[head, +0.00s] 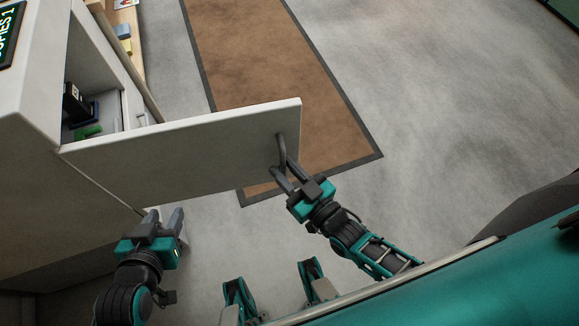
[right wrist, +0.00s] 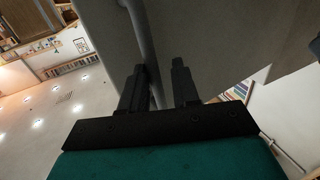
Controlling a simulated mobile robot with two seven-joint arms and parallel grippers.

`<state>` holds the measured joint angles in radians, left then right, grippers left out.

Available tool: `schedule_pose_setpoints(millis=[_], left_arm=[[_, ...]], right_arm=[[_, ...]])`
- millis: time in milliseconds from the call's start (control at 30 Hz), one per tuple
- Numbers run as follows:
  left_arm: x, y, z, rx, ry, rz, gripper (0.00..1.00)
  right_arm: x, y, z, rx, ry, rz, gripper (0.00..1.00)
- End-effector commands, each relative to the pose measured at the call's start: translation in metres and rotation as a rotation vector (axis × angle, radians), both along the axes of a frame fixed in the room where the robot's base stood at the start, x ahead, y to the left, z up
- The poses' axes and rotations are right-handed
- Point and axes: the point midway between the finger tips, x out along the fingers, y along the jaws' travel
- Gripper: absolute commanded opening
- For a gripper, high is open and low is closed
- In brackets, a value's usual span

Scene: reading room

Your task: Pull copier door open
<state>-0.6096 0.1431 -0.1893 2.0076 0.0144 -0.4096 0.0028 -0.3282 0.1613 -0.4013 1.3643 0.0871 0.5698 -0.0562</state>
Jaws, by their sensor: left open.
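The copier door (head: 190,150) is a light grey panel that stands swung out from the white copier cabinet (head: 30,150), so the inside shows. A dark bar handle (head: 282,150) sits near the door's free end; it also shows in the right wrist view (right wrist: 142,35). My right gripper (head: 285,172) is at the handle. In the right wrist view its fingers (right wrist: 160,75) stand apart, with the bar close to the left finger and a gap to the other. My left gripper (head: 164,217) is open and empty, below the door's lower edge near the cabinet.
Inside the cabinet are a dark object (head: 78,105) and a green item (head: 88,131). A brown mat with a dark border (head: 260,55) lies on the grey floor beyond the door. The floor (head: 440,110) to the right is clear. A shelf with small items (head: 122,40) stands behind the cabinet.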

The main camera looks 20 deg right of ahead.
Motion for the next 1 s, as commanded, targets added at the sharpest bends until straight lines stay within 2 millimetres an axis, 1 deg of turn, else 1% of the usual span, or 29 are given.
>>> schedule_pose_setpoints(millis=[33, 100, 133, 333, 433, 800, 900, 1000], left_arm=[[0.000, 0.000, 0.000, 0.000, 0.000, 0.000, 0.43], [0.000, 0.000, 0.000, 0.000, 0.000, 0.000, 0.43], [0.000, 0.000, 0.000, 0.000, 0.000, 0.000, 0.43], [0.000, 0.000, 0.000, 0.001, 0.001, -0.002, 0.43], [0.000, 0.001, 0.001, 0.003, 0.000, -0.003, 0.43], [0.000, 0.002, 0.004, 0.006, -0.006, -0.002, 0.43], [0.000, 0.002, 0.003, 0.007, -0.005, -0.001, 0.43], [-0.001, 0.003, 0.002, 0.009, -0.002, -0.001, 0.43]], right_arm=[[0.000, 0.002, 0.001, 0.001, -0.002, 0.003, 0.32], [0.000, 0.001, 0.001, 0.001, -0.002, 0.002, 0.38], [0.000, 0.001, 0.001, 0.001, -0.002, 0.001, 0.40], [0.000, -0.001, 0.001, 0.000, -0.002, -0.001, 0.40], [-0.005, -0.004, 0.001, -0.001, -0.001, -0.002, 0.40], [-0.058, -0.024, 0.000, -0.001, 0.000, 0.000, 0.40], [-0.066, -0.027, 0.001, -0.001, -0.001, 0.001, 0.40], [-0.069, -0.028, 0.001, 0.000, -0.003, 0.001, 0.40]])
